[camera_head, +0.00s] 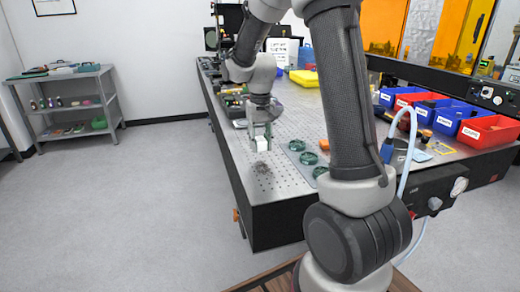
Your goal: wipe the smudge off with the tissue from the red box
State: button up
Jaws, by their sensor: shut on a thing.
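My gripper (260,134) points down over the near left part of the perforated metal table top (287,183). It is shut on a small white piece that looks like the tissue (262,145). A dark grey smudge (262,168) lies on the table top just in front of and below the tissue. I cannot tell whether the tissue touches the surface. A red bin (487,132) stands at the right end of a row of bins, and another red bin (404,100) stands farther left in the row. Their labels are too small to read.
Blue bins (452,119) stand among the red ones. A yellow case (304,77) lies farther back. A grey shelf (75,101) stands at the left wall. The floor between is clear.

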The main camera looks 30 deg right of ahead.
aim_at(260, 139)
jog(key=shift+r, duration=1.8)
